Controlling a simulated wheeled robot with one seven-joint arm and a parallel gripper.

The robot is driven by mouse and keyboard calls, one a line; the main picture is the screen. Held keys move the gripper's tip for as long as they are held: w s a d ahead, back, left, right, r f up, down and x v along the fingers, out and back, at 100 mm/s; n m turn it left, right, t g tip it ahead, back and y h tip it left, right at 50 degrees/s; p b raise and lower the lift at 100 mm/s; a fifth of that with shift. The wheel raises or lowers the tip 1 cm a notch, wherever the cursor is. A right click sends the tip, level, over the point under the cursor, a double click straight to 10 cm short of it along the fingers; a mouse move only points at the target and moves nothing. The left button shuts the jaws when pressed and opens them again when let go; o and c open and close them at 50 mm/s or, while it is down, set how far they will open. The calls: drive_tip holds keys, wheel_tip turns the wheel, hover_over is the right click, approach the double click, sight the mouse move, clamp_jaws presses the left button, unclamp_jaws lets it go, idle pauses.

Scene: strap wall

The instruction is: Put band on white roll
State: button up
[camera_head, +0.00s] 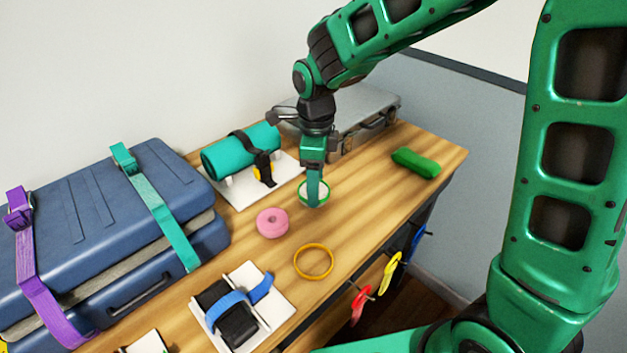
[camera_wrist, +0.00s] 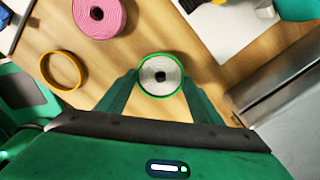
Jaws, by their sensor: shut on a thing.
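The white roll (camera_wrist: 152,64) stands on the wooden table, with its dark centre hole facing up. A green band (camera_wrist: 160,97) rings it in the wrist view, seen from above. My gripper (camera_wrist: 160,78) points down over the roll, one finger on each side, shut on the green band. In the head view my gripper (camera_head: 314,200) partly hides the white roll (camera_head: 323,187) and the green band (camera_head: 301,196). How far down the roll the band sits, I cannot tell. An orange band (camera_head: 313,275) lies loose on the table.
A pink roll (camera_head: 272,223) lies close to the left. A teal roll (camera_head: 240,150) on a white stand is behind it. A grey case (camera_head: 360,110) stands at the back, and a green block (camera_head: 416,162) lies right. A strapped blue suitcase (camera_head: 110,235) fills the left.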

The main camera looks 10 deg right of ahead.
drive_tip(key=shift+f, duration=0.4)
idle(1.1)
drive_tip(key=o, duration=1.1)
drive_tip(key=shift+r, duration=0.15)
drive_tip(key=shift+r, duration=3.85)
drive_tip(key=shift+d, duration=0.1)
